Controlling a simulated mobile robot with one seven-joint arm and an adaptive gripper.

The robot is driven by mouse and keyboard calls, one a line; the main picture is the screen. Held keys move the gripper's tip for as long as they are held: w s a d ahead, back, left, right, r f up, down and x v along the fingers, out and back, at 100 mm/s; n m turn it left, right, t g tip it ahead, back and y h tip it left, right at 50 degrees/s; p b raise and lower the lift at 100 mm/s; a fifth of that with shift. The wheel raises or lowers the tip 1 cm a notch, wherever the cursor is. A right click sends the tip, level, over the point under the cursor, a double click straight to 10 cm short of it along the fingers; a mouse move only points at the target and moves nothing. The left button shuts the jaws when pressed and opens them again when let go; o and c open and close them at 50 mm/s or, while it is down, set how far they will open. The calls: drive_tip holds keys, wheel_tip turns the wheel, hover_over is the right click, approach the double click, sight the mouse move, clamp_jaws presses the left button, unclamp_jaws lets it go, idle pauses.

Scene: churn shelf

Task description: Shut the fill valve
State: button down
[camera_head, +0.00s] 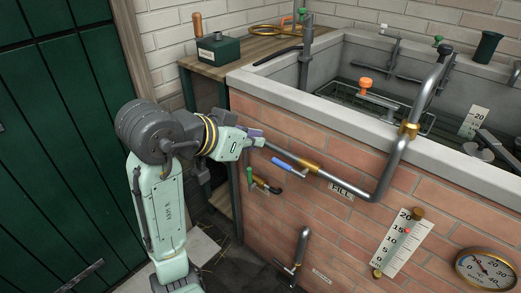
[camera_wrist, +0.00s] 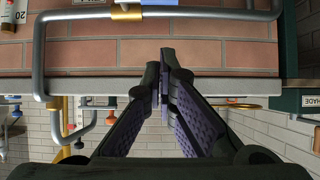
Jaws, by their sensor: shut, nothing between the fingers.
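The fill valve has a blue lever handle (camera_head: 287,163) on a grey pipe along the brick wall, beside a brass fitting (camera_head: 311,168) and left of a FILL label (camera_head: 341,190). The handle lies roughly along the pipe. In the wrist view, the blue handle (camera_wrist: 172,2) is cut by the top edge, with the brass fitting (camera_wrist: 127,12) to its left. My gripper (camera_head: 257,138) is shut and empty, up and left of the handle and apart from it. Its purple-padded fingers (camera_wrist: 166,72) meet in the wrist view.
The grey pipe (camera_head: 387,172) bends up over the stone vat rim (camera_head: 345,122). A second tap (camera_head: 263,185) sits below the valve, and a drain pipe (camera_head: 299,248) lower. A level gauge (camera_head: 401,243) and round dial (camera_head: 486,267) are at right. A wooden bench (camera_head: 238,66) stands behind.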

drive_tip(key=shift+f, duration=0.15)
drive_tip(key=s+a+f+x, duration=0.1)
drive_tip(key=f+x, duration=0.1)
drive_tip(key=x, duration=1)
drive_tip(key=shift+d+f, duration=0.15)
drive_tip(key=shift+f, duration=0.3)
drive_tip(key=shift+w, duration=0.2)
